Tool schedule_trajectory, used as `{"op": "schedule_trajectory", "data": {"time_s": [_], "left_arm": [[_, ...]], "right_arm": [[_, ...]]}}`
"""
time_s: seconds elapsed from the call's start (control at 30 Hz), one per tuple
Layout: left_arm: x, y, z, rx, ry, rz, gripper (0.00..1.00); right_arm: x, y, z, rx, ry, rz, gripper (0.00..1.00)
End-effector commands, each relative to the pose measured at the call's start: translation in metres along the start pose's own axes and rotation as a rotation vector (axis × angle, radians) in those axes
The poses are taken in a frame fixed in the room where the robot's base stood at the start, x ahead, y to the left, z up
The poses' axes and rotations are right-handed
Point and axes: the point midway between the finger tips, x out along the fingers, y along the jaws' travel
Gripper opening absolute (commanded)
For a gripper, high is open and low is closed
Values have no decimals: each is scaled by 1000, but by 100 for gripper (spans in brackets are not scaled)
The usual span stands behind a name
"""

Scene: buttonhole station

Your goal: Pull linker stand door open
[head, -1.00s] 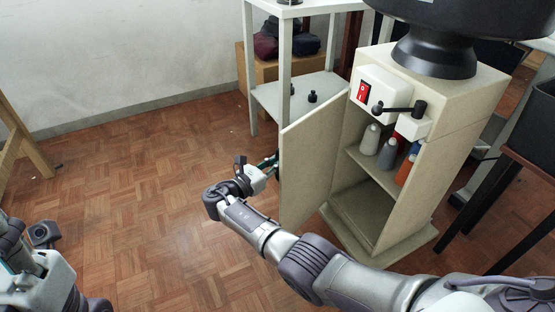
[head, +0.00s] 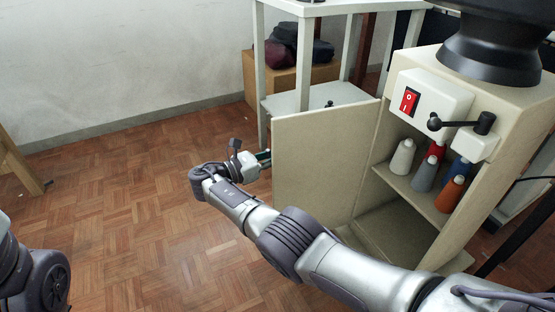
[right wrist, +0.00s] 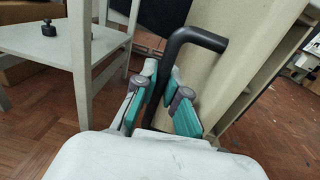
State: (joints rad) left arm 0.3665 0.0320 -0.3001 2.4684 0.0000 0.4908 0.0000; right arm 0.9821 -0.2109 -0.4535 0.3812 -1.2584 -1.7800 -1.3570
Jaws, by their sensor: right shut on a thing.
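The linker stand (head: 510,115) is a cream cabinet at the right of the head view. Its door (head: 325,165) stands wide open, swung out to the left with its inner face toward me. In the right wrist view the door's outer face (right wrist: 235,50) carries a black bar handle (right wrist: 183,38). My right gripper (head: 265,157) is at the door's free edge; in the wrist view its teal-padded fingers (right wrist: 165,95) are shut around the handle. The handle is hidden behind the door in the head view. Only part of my left arm shows at lower left, without its gripper.
Thread cones, including a white one (head: 403,156) and an orange one (head: 450,194), stand on the cabinet's inner shelf. A red switch (head: 409,102) and a black lever (head: 460,123) sit above. A white rack (head: 262,75) stands close behind the door.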

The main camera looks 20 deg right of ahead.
Motion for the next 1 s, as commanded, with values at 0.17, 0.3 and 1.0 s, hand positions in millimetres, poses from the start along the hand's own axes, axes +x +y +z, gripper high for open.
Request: {"op": "schedule_trajectory", "data": {"time_s": [0.17,0.3,1.0], "left_arm": [[1,0,-1,0,4,1,40],[1,0,-1,0,4,1,40],[1,0,0,0,2,0,40]], "right_arm": [[1,-1,-2,-4,4,-7,0],[1,-1,-2,-4,5,-7,0],[2,0,16,2,1,-6,22]]}}
